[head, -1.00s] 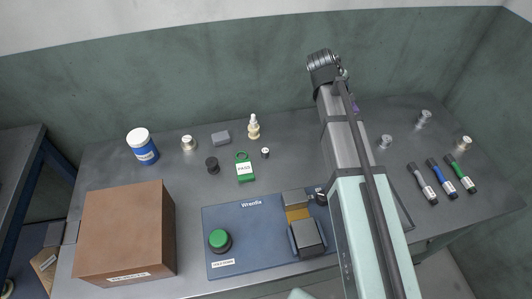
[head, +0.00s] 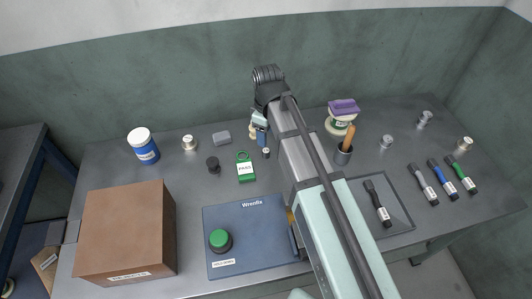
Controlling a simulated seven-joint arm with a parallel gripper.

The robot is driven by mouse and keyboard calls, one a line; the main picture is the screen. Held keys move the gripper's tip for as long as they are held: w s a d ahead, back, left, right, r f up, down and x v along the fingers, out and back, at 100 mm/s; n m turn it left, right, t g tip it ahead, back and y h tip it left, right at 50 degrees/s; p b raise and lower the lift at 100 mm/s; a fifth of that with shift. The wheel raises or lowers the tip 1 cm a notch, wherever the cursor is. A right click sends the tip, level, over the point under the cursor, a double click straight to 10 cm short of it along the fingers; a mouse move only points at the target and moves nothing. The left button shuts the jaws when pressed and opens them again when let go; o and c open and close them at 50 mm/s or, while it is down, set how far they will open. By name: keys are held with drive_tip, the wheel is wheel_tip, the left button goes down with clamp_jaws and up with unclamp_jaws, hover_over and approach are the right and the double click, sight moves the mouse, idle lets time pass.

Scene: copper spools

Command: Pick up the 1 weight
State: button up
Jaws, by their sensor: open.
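The number on each weight is too small to read, so I cannot tell which is the 1 weight. A small silver weight (head: 266,154) stands on the table right of the green tag. A larger silver one (head: 189,143) stands by the blue-and-white jar. Other metal weights stand at the right, one (head: 386,142) near the middle right, one (head: 424,118) further back, and one (head: 464,144) near the right edge. My gripper (head: 262,143) hangs down just behind and above the small silver weight, open, its fingers partly hidden by my arm.
A cream bottle (head: 252,133) is close beside my gripper, partly covered. A green tag (head: 245,170), black knob (head: 213,165) and grey block (head: 221,138) lie left. A brown box (head: 125,235) fills the front left.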

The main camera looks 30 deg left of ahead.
sight(266, 150)
drive_tip(key=shift+a+f, duration=0.2)
drive_tip(key=shift+f, duration=3.95)
clamp_jaws()
